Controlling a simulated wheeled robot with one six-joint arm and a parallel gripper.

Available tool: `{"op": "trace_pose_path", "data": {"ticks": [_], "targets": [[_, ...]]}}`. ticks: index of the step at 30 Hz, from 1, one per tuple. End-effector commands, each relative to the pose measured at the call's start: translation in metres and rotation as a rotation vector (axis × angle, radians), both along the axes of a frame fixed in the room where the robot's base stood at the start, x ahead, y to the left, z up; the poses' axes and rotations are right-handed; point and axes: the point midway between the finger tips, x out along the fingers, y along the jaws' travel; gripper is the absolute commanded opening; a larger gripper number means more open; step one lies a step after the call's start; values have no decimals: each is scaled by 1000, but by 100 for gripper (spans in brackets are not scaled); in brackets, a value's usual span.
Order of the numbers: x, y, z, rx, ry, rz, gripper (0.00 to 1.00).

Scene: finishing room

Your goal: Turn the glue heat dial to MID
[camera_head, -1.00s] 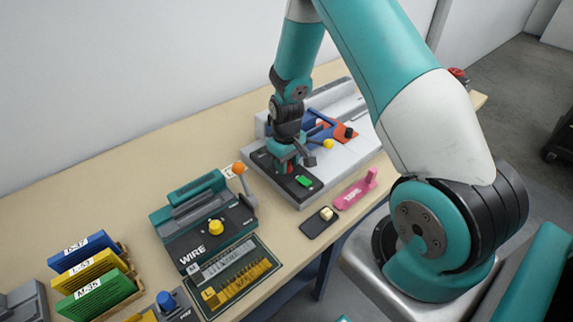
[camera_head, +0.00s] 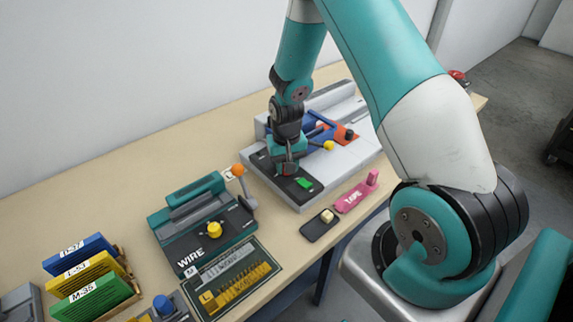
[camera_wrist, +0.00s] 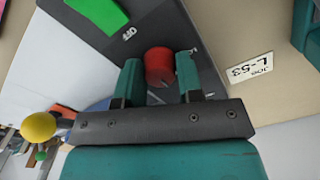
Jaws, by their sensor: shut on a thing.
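The glue heat dial is a red round knob (camera_wrist: 159,65) on the dark front panel (camera_wrist: 150,28) of a grey machine. In the wrist view my gripper (camera_wrist: 160,78) has one finger on each side of the red knob and is shut on it. Lettering that seems to read "OFF" stands on the panel near the knob; other marks are partly hidden by a finger. The knob's pointer setting cannot be read. In the head view my gripper (camera_head: 287,168) is down at the panel and hides the knob.
A green button (camera_head: 304,183) lies on the same panel. A yellow ball-ended lever (camera_head: 328,146) stands close by. The teal WIRE machine (camera_head: 205,235) with its orange-knobbed lever (camera_head: 238,170) is to the left. A pink TAPE holder (camera_head: 355,197) is at the front right.

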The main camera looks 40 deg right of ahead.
Motion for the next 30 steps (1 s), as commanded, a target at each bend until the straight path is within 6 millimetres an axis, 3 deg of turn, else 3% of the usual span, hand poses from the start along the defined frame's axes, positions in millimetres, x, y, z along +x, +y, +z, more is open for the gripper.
{"op": "trace_pose_path", "data": {"ticks": [8, 9, 12, 23, 26, 30], "targets": [[0, 1, 0, 3, 1, 1, 10], [0, 1, 0, 3, 1, 1, 36], [0, 1, 0, 2, 0, 1, 59], [1, 0, 5, 0, -2, 1, 59], [1, 0, 17, 0, -4, 1, 59], [2, 0, 47, -1, -7, 1, 59]]}}
